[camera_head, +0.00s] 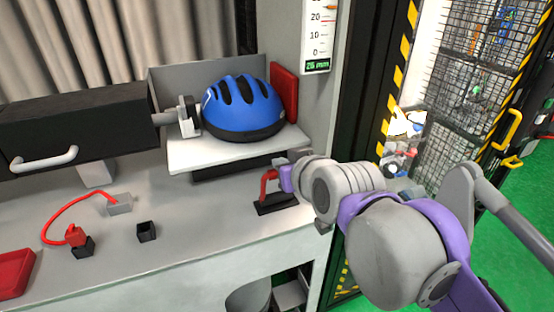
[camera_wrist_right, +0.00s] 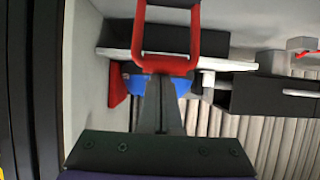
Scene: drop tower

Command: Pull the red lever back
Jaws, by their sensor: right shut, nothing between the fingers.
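The red lever (camera_head: 268,184) stands up from a black base (camera_head: 277,206) on the bench, below the helmet shelf. In the right wrist view it is a red U-shaped handle (camera_wrist_right: 165,63) with a crossbar and two side bars. My right gripper (camera_head: 282,178) is at the lever's right side in the head view. In the right wrist view its fingers (camera_wrist_right: 160,78) are together, with tips at the crossbar and nothing between them. I cannot tell whether they touch it. My left gripper is not in view.
A blue helmet (camera_head: 243,105) sits on a white shelf (camera_head: 187,153) beside a red pad (camera_head: 284,92). A black box with a white handle (camera_head: 45,160) is at left. A red cable plug (camera_head: 75,236), a small black block (camera_head: 146,231) and a red tray (camera_head: 15,272) are on the bench.

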